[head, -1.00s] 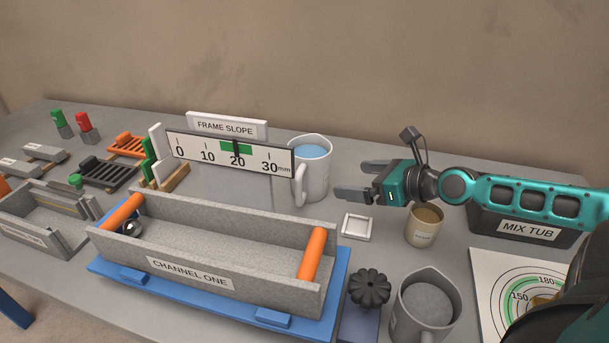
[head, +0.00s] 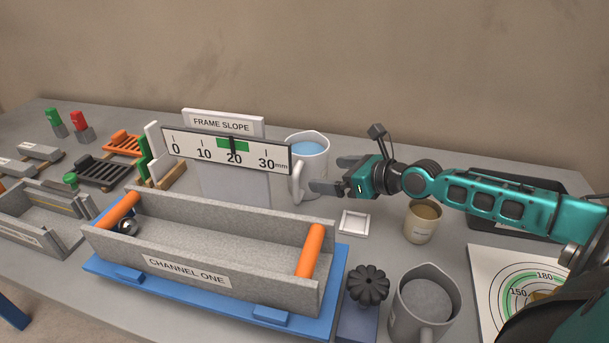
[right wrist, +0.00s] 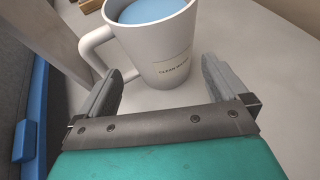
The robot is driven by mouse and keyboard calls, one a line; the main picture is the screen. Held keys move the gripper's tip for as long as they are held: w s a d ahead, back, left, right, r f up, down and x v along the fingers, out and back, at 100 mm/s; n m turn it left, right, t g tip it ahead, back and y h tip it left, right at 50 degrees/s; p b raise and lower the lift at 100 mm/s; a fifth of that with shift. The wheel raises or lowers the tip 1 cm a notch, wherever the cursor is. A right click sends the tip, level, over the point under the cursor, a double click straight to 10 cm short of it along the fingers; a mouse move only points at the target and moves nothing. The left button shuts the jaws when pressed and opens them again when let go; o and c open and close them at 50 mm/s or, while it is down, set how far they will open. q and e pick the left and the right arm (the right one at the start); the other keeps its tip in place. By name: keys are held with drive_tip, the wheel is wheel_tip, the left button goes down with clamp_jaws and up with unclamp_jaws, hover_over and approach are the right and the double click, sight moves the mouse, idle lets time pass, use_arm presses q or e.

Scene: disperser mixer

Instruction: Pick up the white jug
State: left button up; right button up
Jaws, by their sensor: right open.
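The white jug (head: 311,167) holds blue liquid and stands upright on the table, just right of the slope gauge. Its handle faces left and toward me. In the right wrist view the jug (right wrist: 158,47) carries a label that seems to read "CLEAN WATER". My right gripper (head: 328,175) is open and empty, at the jug's right front side. In the right wrist view its two fingers (right wrist: 162,93) point at the jug, with the jug's lower body just beyond and between the tips. I cannot tell whether they touch it. My left gripper is not in view.
The frame slope gauge (head: 228,150) stands close left of the jug. The grey channel (head: 200,238) on its blue base lies in front. A small white tray (head: 354,222), a beige cup (head: 422,224) and a grey jug (head: 424,300) stand to the right. The mix tub (head: 520,222) is behind my right arm.

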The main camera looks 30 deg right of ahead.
sight(322, 171)
drive_tip(key=shift+b+x, duration=0.7)
drive_tip(key=shift+x, duration=1.25)
drive_tip(key=shift+w+a, duration=0.15)
drive_tip(key=shift+w, duration=0.5)
drive_tip(key=shift+c, duration=0.2)
drive_tip(key=c, duration=0.9)
